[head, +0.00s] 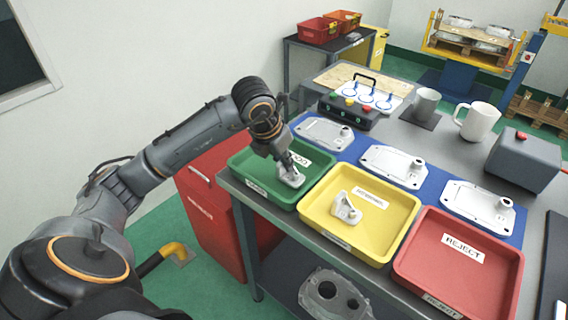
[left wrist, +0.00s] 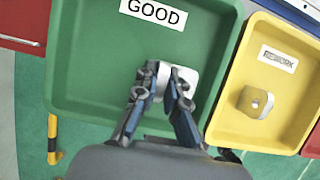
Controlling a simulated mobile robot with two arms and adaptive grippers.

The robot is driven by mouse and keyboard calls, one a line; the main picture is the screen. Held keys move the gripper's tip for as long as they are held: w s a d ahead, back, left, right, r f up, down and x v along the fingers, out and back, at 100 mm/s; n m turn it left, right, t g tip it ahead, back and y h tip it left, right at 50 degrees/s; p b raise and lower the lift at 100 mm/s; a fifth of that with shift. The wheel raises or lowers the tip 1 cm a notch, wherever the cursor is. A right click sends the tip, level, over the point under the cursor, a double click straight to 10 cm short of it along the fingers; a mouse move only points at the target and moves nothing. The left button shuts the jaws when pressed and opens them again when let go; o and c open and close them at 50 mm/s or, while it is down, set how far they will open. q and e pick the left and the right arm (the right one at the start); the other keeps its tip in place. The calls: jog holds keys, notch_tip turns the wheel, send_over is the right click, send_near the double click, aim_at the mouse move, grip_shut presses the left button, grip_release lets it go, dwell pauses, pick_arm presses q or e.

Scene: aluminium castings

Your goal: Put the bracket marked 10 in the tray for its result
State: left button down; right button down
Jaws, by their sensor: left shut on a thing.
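My left gripper (head: 287,160) is shut on a light grey bracket (head: 292,177) inside the green tray (head: 243,162), low over its floor. I cannot tell whether the bracket touches the floor. In the left wrist view, the fingers (left wrist: 163,88) close on the bracket (left wrist: 184,80) below the GOOD label of the green tray (left wrist: 85,75). The number on the bracket cannot be read. The yellow tray (head: 388,235), labelled REWORK, holds another bracket (head: 346,208); it also shows in the left wrist view (left wrist: 254,102). The red tray (head: 425,260), labelled REJECT, looks empty. My right gripper is not in view.
Behind the trays, flat castings (head: 393,166) lie on a blue mat (head: 428,198). A dark button box (head: 348,112), a grey mug (head: 425,103), a white mug (head: 477,122) and a grey box with a red button (head: 525,160) stand farther back. A large casting (head: 330,295) lies on the lower shelf.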

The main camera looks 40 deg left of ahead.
pick_arm(q)
jog(key=shift+f, duration=0.75)
jog(key=c, duration=1.4)
grip_release()
jog(key=shift+f, duration=0.1)
jog(key=shift+r, duration=0.3)
jog(key=v, duration=1.1)
jog(key=shift+s+r, duration=0.25)
